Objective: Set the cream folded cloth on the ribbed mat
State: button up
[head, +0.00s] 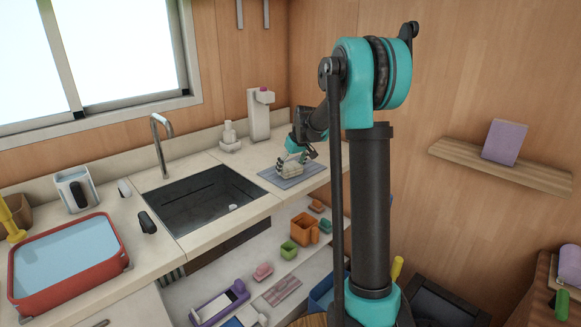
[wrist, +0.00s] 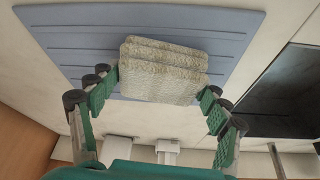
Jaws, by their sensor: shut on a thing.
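The cream folded cloth (head: 290,169) is in my gripper (head: 296,157), over the ribbed mat (head: 314,174) on the counter right of the sink. In the wrist view the cloth (wrist: 165,68) is a thick, layered, rough-textured bundle between the two green fingers of my gripper (wrist: 161,86). The fingers press on its left and right ends. The blue-grey mat (wrist: 75,38) lies behind it, with its ridges showing. The cloth is within the mat's outline or close above it; I cannot tell whether it touches.
The sink (head: 205,200) with its tap (head: 160,135) is left of the mat. A white dispenser (head: 259,115) and a small white bottle (head: 229,135) stand behind. A red basin (head: 65,258) is far left. A lower shelf holds an orange pot (head: 304,230) and a green cup (head: 288,250).

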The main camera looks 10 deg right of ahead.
jog(key=shift+f, duration=0.15)
jog(key=o, duration=1.3)
jog(key=v, duration=1.2)
jog(key=shift+d, duration=0.1)
